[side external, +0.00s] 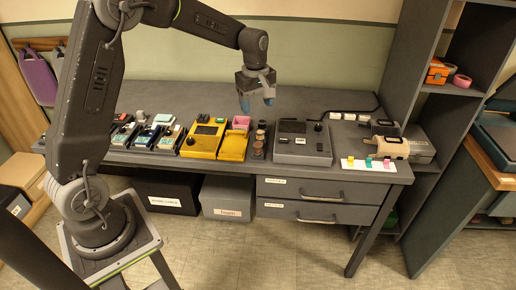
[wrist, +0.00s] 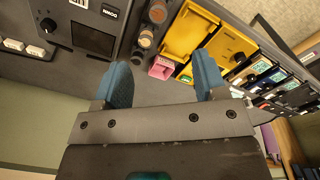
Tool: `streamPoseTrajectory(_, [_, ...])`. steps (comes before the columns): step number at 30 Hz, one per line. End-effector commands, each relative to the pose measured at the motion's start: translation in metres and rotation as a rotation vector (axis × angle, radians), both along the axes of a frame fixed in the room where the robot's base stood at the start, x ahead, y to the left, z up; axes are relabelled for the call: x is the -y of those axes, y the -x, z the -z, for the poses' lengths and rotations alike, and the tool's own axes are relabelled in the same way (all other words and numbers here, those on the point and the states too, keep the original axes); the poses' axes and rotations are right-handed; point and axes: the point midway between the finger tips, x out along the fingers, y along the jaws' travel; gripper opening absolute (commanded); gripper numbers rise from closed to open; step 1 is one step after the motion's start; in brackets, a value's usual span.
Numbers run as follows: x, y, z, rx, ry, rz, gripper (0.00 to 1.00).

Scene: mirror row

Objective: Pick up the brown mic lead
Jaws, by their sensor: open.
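My gripper (side external: 257,102) is open and empty, pointing down above the back of the grey bench (side external: 312,97). In the wrist view its two blue fingers (wrist: 162,65) are spread apart with nothing between the tips. A short row of small round brown and grey items (side external: 260,140) stands between the yellow tray and the grey console. The row also shows in the wrist view (wrist: 147,38), beyond the fingertips. One or more may be coiled leads, but I cannot tell which is the brown mic lead.
A yellow device (side external: 203,141) and several small pedals stand further left. A grey console (side external: 302,147) stands right. A tall shelf (side external: 427,60) closes the right side. The bench's back strip is mostly clear.

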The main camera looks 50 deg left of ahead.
Motion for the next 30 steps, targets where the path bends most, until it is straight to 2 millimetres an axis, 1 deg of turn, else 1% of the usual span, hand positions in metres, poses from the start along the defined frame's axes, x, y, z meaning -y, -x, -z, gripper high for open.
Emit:
streamPoseTrajectory(1, [-0.007,-0.007,0.014,-0.019,0.006,-0.051,0.65])
streamPoseTrajectory(3, [-0.013,-0.014,0.025,-0.033,0.012,-0.105,0.65])
streamPoseTrajectory(6, [-0.017,-0.018,0.035,-0.044,0.015,-0.148,0.65])
streamPoseTrajectory(8, [-0.018,-0.019,0.040,-0.048,0.016,-0.159,0.65])
streamPoseTrajectory(11, [-0.018,-0.019,0.054,-0.050,0.017,-0.161,0.65])
streamPoseTrajectory(18, [-0.018,-0.018,0.100,-0.052,0.016,-0.159,0.65])
streamPoseTrajectory(21, [-0.018,-0.018,0.113,-0.050,0.016,-0.158,0.65])
streamPoseTrajectory(26, [-0.017,-0.018,0.123,-0.047,0.016,-0.157,0.65])
streamPoseTrajectory(30, [-0.016,-0.017,0.138,-0.050,0.016,-0.157,0.65])
